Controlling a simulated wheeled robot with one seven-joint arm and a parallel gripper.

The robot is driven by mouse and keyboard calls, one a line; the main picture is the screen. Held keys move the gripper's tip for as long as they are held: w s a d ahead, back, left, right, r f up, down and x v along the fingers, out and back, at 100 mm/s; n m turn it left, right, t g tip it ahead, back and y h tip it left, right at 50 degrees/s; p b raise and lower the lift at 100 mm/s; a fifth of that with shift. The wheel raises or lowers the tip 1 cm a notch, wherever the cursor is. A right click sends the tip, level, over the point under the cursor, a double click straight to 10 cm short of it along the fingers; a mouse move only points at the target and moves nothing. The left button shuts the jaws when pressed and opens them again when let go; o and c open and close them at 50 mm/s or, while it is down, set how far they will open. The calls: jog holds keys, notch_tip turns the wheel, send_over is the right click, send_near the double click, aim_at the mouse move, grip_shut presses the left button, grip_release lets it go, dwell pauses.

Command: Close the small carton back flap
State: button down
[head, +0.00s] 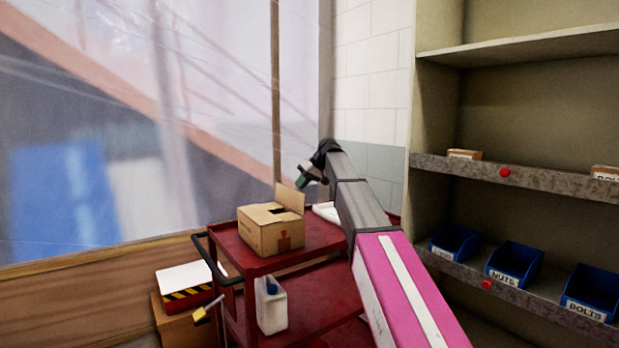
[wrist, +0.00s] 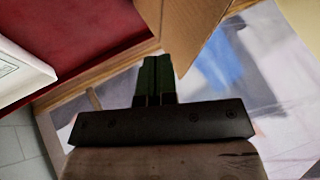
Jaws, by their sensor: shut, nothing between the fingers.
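The small carton (head: 270,232) is a brown cardboard box standing on the top shelf of a red cart. Its back flap (head: 289,197) stands up at the right rear, and a dark gap shows in the top beside it. My gripper (head: 303,182) is just right of and above the upright flap in the head view. In the wrist view my gripper (wrist: 155,62) is shut and empty, its dark green fingers together. Brown cardboard (wrist: 184,28) shows right at the fingertips, partly behind them. I cannot tell whether they touch it.
The red cart (head: 232,262) has a dark handle at its left and a white jug (head: 271,306) on its lower shelf. A white item (head: 326,211) lies right of the carton. Shelving with blue bins (head: 513,264) stands at the right. A plastic-sheeted wall (head: 130,130) is behind the cart.

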aim_at(287, 193)
jog(key=shift+s+a+r, duration=0.1)
jog(key=shift+s+a, duration=0.35)
jog(key=shift+a, duration=0.2)
jog(key=shift+s+a+r, duration=0.1)
jog(key=shift+s+a, duration=0.3)
jog(key=shift+a, duration=0.2)
